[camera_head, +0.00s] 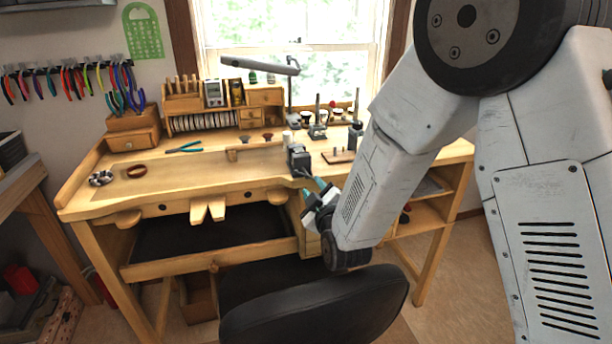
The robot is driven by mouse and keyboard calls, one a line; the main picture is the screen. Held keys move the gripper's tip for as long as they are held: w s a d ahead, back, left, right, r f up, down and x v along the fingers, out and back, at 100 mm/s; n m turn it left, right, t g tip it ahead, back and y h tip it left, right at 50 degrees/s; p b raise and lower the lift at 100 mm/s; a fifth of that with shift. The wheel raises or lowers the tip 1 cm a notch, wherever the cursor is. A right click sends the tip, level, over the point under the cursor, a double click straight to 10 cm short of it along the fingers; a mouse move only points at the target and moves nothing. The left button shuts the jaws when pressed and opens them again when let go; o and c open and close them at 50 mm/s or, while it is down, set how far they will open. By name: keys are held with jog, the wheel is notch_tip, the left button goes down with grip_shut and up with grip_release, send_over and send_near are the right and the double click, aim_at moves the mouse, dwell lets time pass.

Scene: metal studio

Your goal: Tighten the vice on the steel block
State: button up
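A small dark grey vice (299,159) stands on the wooden workbench (225,171), near its front edge and right of the middle. A steel block cannot be made out at this size. The finger gap is too small to read. My white arm hides the bench's right front part.
A black chair (320,306) stands before the bench, below my gripper. Blue-handled pliers (184,148) lie on the bench top. A lamp (262,65), a wooden organiser (212,108) and small tool stands (318,124) fill the back. The left bench top is mostly clear.

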aim_at(308, 179)
jog(key=x, duration=0.7)
jog(key=shift+w+a, duration=0.15)
jog(key=shift+w, duration=0.2)
grip_shut()
